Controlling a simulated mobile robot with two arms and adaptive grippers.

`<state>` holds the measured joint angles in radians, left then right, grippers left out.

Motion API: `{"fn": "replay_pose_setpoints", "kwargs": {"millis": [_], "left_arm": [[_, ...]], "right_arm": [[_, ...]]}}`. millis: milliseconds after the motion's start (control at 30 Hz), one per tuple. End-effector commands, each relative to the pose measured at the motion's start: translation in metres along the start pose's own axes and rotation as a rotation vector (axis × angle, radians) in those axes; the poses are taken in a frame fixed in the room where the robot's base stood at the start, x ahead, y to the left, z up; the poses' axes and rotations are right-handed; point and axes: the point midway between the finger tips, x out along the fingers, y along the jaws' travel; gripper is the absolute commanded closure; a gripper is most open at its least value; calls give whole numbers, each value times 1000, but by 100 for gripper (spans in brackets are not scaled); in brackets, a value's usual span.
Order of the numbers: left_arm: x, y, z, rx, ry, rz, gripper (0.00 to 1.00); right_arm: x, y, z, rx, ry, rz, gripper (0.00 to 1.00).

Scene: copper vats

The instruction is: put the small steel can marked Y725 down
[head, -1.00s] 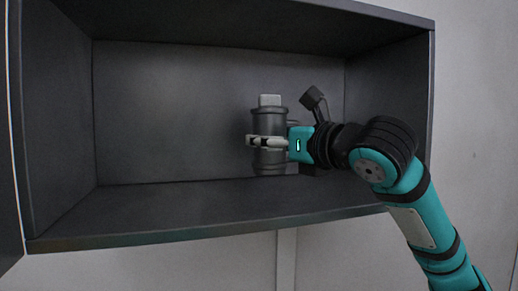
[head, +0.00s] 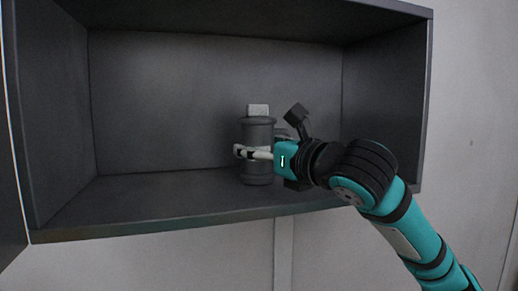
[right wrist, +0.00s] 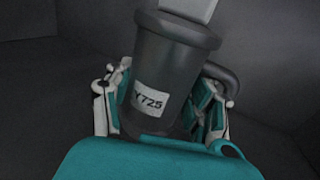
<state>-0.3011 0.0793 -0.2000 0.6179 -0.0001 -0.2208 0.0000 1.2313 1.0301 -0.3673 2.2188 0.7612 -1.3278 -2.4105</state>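The small steel can (head: 258,172) is dark grey with a pale block on top. It is upright inside the dark shelf box (head: 140,200), low over its floor near the front edge. I cannot tell for sure whether its base touches the floor. In the right wrist view the can (right wrist: 172,65) shows a white label reading Y725 and a curved handle on its right. My right gripper (head: 245,152) reaches in from the right, its fingers around the can's middle. In the right wrist view the fingers (right wrist: 160,105) lie on both sides of the can. My left gripper is not in view.
The shelf box has a left side wall (head: 50,110), a right side wall (head: 385,110), a back wall and a top panel above the can. Its floor is bare left of the can. My right arm covers part of the right side.

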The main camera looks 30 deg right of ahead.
Motion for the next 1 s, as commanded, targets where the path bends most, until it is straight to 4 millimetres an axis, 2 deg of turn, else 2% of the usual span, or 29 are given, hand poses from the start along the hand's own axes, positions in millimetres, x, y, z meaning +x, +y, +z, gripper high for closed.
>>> {"fn": "replay_pose_setpoints", "kwargs": {"millis": [33, 167, 533, 667, 1000], "left_arm": [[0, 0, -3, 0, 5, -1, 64], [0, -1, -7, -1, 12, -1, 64], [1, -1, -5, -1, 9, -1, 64], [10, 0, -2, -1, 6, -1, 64], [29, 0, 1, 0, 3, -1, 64]], "right_arm": [[0, 0, 0, 0, 2, -1, 39], [0, 0, 0, 0, 2, 0, 22], [-3, 0, 2, 0, 0, 0, 22], [-23, -1, 1, -3, -4, -3, 22], [-94, -1, 1, -3, -3, -4, 22]]}}
